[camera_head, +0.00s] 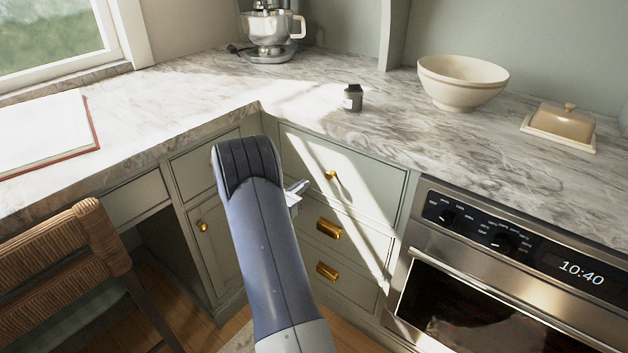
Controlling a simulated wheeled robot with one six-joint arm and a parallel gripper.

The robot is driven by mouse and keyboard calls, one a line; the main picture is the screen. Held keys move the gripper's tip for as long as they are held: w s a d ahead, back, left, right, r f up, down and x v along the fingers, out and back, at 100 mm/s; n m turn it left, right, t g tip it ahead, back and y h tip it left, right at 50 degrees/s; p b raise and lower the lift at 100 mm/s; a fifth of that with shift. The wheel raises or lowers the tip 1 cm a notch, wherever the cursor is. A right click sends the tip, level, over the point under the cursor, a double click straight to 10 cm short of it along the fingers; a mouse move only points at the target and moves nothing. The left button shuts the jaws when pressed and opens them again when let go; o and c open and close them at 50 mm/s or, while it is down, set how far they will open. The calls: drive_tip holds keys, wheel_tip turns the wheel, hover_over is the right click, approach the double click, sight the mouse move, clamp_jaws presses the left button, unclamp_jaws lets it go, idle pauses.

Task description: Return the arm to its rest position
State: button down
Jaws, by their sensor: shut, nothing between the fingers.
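My arm rises from the bottom of the head view, with its dark rounded joint in front of the corner cabinets. A small light-grey part of my gripper (298,189) pokes out to the right of the arm, in front of the drawer fronts. Most of the gripper is hidden behind the arm. It is shut, and I see nothing held in it. It is apart from the things on the counter.
The marble counter (330,75) holds a stand mixer (270,30), a small dark jar (352,98), a cream bowl (462,82), a butter dish (562,125) and an open book (45,135). An oven (480,290) stands right, a woven chair (60,250) left.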

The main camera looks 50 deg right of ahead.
sight(323, 170)
drive_tip(key=a, duration=0.6)
drive_tip(key=shift+s+a, duration=0.15)
drive_tip(key=d, duration=1.4)
drive_tip(key=shift+w, duration=0.3)
